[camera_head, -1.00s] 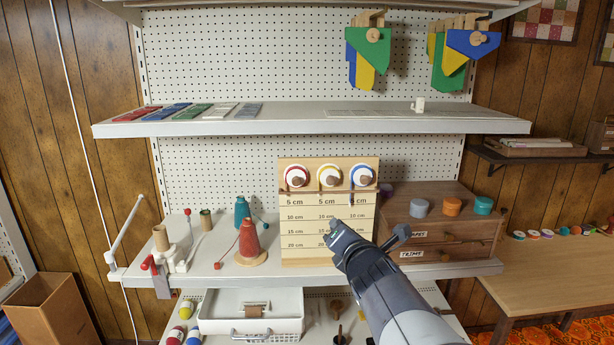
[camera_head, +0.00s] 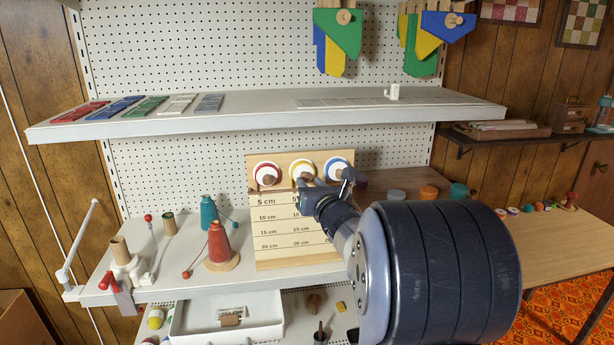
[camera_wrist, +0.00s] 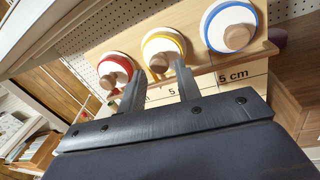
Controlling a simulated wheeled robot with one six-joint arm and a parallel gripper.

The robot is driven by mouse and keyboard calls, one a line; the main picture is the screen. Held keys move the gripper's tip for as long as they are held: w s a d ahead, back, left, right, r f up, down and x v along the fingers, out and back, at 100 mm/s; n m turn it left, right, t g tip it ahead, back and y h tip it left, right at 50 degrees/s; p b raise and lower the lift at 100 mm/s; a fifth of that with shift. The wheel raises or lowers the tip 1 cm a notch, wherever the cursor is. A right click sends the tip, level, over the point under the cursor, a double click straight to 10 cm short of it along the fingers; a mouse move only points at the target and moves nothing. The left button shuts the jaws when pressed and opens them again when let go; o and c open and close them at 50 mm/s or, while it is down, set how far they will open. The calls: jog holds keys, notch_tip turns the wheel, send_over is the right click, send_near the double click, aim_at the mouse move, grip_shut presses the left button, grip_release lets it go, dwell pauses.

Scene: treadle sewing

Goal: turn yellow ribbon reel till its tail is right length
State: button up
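The yellow ribbon reel (camera_head: 302,167) is a white disc with a yellow rim and a wooden knob. It is the middle of three reels on an upright wooden board (camera_head: 262,225) marked in centimetres. It also shows in the wrist view (camera_wrist: 160,42), with its knob (camera_wrist: 159,63) facing me. My gripper (camera_wrist: 160,70) is open, its two dark fingers apart with the tips on either side of that knob; contact cannot be told. In the head view my gripper (camera_head: 304,188) is just below the yellow reel. The yellow ribbon's tail cannot be made out.
The red-rimmed reel (camera_head: 265,172) is left of the yellow one and the blue-rimmed reel (camera_head: 338,168) right. A wooden ledge (camera_wrist: 222,62) runs below the reels. A shelf (camera_head: 270,112) overhangs above. Red and teal cones (camera_head: 219,243) stand to the left.

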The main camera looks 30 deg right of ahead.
aim_at(304, 175)
jog(key=shift+w+d+p, duration=0.15)
jog(key=shift+w+p, duration=0.2)
jog(key=shift+w, duration=1.1)
jog(key=shift+c, duration=0.3)
grip_shut()
